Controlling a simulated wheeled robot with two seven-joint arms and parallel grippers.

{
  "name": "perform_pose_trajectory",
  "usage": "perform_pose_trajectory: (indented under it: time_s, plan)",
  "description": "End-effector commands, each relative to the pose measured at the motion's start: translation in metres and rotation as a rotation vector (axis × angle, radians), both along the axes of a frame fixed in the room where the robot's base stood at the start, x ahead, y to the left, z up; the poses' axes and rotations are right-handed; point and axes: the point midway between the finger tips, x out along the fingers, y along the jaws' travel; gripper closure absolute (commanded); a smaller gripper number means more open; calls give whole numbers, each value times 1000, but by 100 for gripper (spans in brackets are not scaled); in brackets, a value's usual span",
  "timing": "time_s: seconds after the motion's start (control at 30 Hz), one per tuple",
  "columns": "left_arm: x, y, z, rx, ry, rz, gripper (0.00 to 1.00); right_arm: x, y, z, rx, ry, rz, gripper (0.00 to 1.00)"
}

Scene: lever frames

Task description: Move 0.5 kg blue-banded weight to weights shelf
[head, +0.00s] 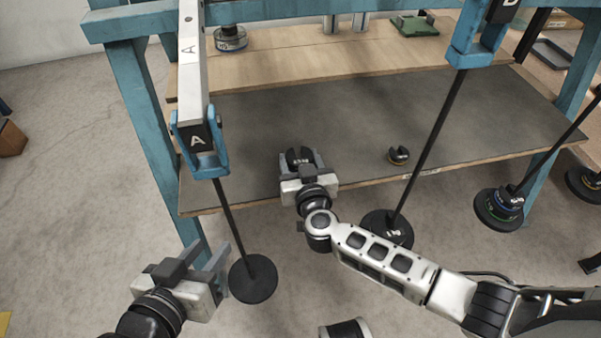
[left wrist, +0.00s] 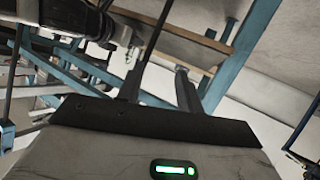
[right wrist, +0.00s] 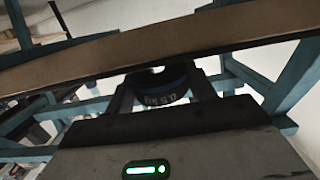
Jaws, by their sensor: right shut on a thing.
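My right gripper (head: 299,160) is shut on a small dark slotted weight (head: 300,155) at the front edge of the grey-topped bench (head: 290,110). In the right wrist view this weight (right wrist: 160,87) shows a blue band and a label that appears upside down. I cannot tell whether it touches the bench top. My left gripper (head: 200,262) is open and empty, in front of the bench at lower left; its fingers also show apart in the left wrist view (left wrist: 158,92). A raised wooden shelf (head: 320,62) runs along the back, with a dark weight stack (head: 231,38) at its left end.
A lever arm marked A (head: 196,140) carries a rod with a black disc (head: 252,279). Lever B (head: 470,50) has a rod and disc (head: 388,228). A weighted hanger (head: 498,209) is at right. A small weight (head: 398,155) lies on the bench. Blue posts (head: 145,120) frame it.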

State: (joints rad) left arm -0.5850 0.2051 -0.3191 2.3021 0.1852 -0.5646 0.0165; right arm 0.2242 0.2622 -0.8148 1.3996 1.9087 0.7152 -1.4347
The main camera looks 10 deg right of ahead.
Motion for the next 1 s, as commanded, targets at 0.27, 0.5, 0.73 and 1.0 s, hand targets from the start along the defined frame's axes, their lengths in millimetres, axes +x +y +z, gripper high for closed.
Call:
perform_pose_trajectory:
  time_s: [0.27,0.5,0.73,1.0]
  plan:
    - [-1,-5,11,-41,-82,-8,64,0,-1,-19,-1,-3,-1,75]
    - [-1,-5,11,-41,-82,-8,64,0,-1,-20,-1,-2,-2,75]
    - [-1,-5,11,-41,-82,-8,64,-1,-1,-24,0,3,-1,23]
    - [-1,-5,12,-41,-82,-8,64,-1,-1,-19,-2,1,-1,23]
